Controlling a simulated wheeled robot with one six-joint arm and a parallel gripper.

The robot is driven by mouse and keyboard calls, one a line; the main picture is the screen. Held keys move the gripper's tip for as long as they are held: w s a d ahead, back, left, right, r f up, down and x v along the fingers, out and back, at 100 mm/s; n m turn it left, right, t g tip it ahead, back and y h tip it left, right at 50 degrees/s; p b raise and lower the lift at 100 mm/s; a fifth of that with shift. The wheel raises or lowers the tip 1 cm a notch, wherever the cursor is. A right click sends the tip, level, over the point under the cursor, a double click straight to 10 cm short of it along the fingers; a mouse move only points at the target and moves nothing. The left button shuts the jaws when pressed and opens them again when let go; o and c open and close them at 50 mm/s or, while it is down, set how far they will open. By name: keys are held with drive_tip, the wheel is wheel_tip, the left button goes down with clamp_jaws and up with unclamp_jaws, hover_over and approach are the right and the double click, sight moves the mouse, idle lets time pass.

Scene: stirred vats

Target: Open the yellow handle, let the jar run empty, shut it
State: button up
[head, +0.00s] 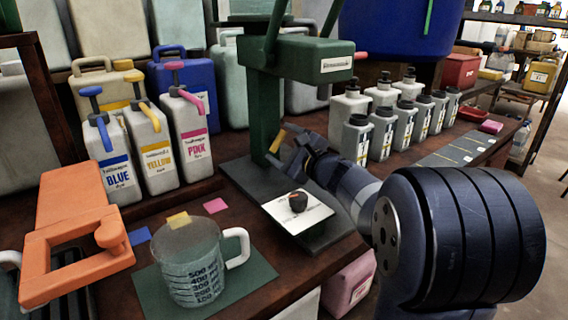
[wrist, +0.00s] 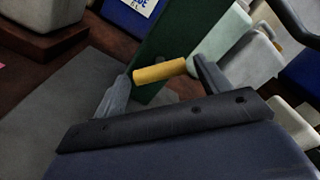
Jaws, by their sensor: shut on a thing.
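A yellow handle (head: 277,141) sticks out from the green stand (head: 258,110), low on its post. In the wrist view the yellow handle (wrist: 160,70) is a short rod lying between my two fingertips, in front of the green post. My gripper (head: 288,150) is shut on it; the fingers partly hide its ends. A measuring jug (head: 190,265) with a white handle and a printed scale stands on a dark green mat at the front left. Its level of contents cannot be told. I cannot tell which vessel is the jar.
Under the stand's head a white plate (head: 297,212) holds a small dark and red thing. BLUE, YELLOW and PINK pump bottles (head: 155,150) stand at the left. An orange clamp-like block (head: 75,235) lies front left. Several grey bottles (head: 385,120) line the shelf at right.

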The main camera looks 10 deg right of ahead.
drive_tip(key=n+b, duration=0.2)
drive_tip(key=shift+f+n+b, duration=0.25)
drive_tip(key=shift+n+b, duration=0.05)
drive_tip(key=shift+b, duration=0.05)
drive_tip(key=shift+r+n+b, duration=0.2)
drive_tip(key=shift+n+b, duration=0.55)
drive_tip(key=shift+n, duration=0.35)
drive_tip(key=o, duration=1)
drive_tip(key=shift+c, duration=0.2)
drive_tip(key=p+v, duration=0.2)
drive_tip(key=v, duration=0.8)
drive_tip(key=shift+s+d, duration=0.2)
drive_tip(key=shift+s, duration=0.15)
drive_tip(key=shift+w, duration=0.1)
